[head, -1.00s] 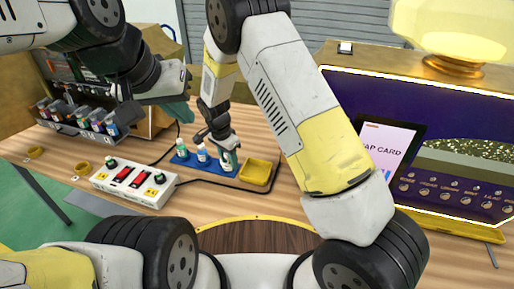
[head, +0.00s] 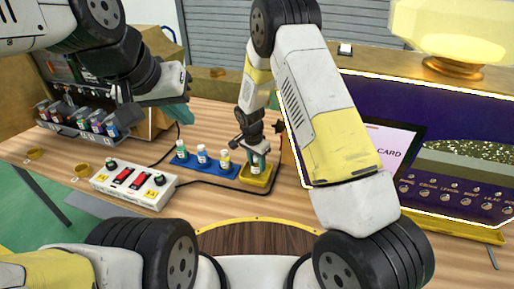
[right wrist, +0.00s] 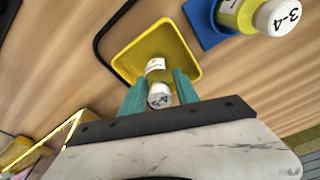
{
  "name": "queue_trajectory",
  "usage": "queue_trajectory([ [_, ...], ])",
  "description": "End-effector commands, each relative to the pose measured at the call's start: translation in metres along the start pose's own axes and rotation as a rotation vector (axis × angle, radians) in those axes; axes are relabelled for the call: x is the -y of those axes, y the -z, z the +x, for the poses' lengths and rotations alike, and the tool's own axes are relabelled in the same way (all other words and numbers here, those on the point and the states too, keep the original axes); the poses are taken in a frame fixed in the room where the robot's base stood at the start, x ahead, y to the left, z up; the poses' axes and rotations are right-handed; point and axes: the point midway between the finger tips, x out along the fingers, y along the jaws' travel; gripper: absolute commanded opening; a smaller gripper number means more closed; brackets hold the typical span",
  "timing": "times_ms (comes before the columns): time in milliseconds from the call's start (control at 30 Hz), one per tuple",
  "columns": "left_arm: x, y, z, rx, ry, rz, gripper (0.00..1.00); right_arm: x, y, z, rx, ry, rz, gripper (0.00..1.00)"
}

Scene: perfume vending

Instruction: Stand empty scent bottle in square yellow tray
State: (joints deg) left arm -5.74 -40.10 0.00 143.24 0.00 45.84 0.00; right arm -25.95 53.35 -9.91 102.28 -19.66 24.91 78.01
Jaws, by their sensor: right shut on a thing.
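My right gripper (head: 257,155) is shut on a small scent bottle with a white cap and a white label. In the right wrist view the bottle (right wrist: 155,66) is between the teal fingers, its cap towards the camera. It overlaps the inside of the square yellow tray (head: 254,183), whose raised rim (right wrist: 128,50) shows around it. The bottle looks about upright; I cannot tell whether its base touches the tray floor. My left gripper (head: 178,108) hangs at the upper left, away from the tray; its fingers are seen side-on and their opening is unclear.
A blue rack (head: 213,167) just left of the tray holds three bottles; its yellow bottle (right wrist: 238,14) is close by. A white switch box (head: 133,184) with red switches stands further left. A dark cable runs around the tray. A purple panel machine (head: 430,120) fills the right.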

Motion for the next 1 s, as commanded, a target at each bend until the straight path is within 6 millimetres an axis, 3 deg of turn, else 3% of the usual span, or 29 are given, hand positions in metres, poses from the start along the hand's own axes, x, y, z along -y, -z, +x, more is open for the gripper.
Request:
queue_trajectory([
  [200,0.0,0.0,0.0,0.0,0.0,0.0,0.0,0.0,-0.001,0.003,0.0,-0.001,0.0,0.0],
  [233,0.0,0.0,0.0,0.0,0.0,0.0,0.0,0.0,-0.001,0.003,0.0,-0.001,0.001,0.39],
  [333,0.0,0.0,0.0,0.0,0.0,0.0,0.0,0.0,-0.001,0.003,0.0,-0.001,0.001,0.58],
  [733,0.0,0.0,0.0,0.0,0.0,0.0,0.0,0.001,0.0,-0.003,-0.001,0.001,0.0,0.59],
  [867,0.0,0.0,0.0,0.0,0.0,0.0,0.0,0.001,0.001,-0.022,-0.002,0.003,0.001,0.59],
  [1000,0.0,0.0,0.0,0.0,0.0,0.0,0.0,0.001,0.001,-0.053,-0.002,0.004,0.0,0.59],
])
